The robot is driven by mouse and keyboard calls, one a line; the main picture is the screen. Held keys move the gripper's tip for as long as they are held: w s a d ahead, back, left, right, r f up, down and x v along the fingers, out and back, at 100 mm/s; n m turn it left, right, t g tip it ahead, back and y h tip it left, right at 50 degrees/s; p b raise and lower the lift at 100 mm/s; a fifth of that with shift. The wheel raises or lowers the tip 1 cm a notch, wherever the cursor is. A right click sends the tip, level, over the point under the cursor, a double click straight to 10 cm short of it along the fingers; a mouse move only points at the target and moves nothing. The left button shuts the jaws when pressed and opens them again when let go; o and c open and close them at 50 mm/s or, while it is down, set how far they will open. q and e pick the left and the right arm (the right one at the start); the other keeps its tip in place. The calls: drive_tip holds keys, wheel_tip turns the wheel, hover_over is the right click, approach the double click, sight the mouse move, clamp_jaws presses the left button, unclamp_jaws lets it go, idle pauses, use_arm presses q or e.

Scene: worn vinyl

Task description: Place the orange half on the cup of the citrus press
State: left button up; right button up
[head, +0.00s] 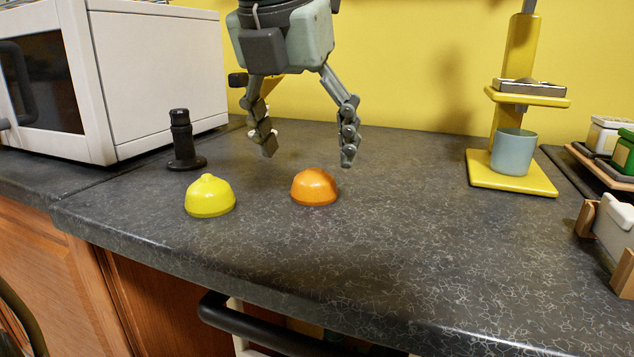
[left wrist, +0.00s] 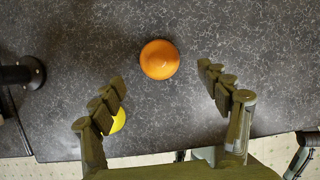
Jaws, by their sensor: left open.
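The orange half (head: 314,187) lies dome up on the dark counter, in the middle of the head view. My left gripper (head: 307,155) is open and empty, above and behind the orange half. In the left wrist view the orange half (left wrist: 159,59) shows beyond the open fingertips (left wrist: 160,74), near the middle line between them. The yellow citrus press (head: 518,110) stands at the right of the head view, with its cup (head: 509,82) on the upper shelf.
A yellow lemon half (head: 210,197) lies left of the orange half. A black pepper mill-like object (head: 182,140) and a white microwave (head: 150,80) stand further left. A blue-grey tumbler (head: 513,153) stands on the press base. Racks with containers (head: 610,165) are at the right.

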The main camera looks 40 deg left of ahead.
sight(311, 172)
use_arm(q)
drive_tip(key=x, duration=0.5)
drive_tip(key=shift+w+a, duration=0.1)
drive_tip(key=shift+w, duration=0.05)
drive_tip(key=shift+c, duration=0.6)
drive_tip(key=c, duration=1.2)
drive_tip(key=shift+c, duration=0.3)
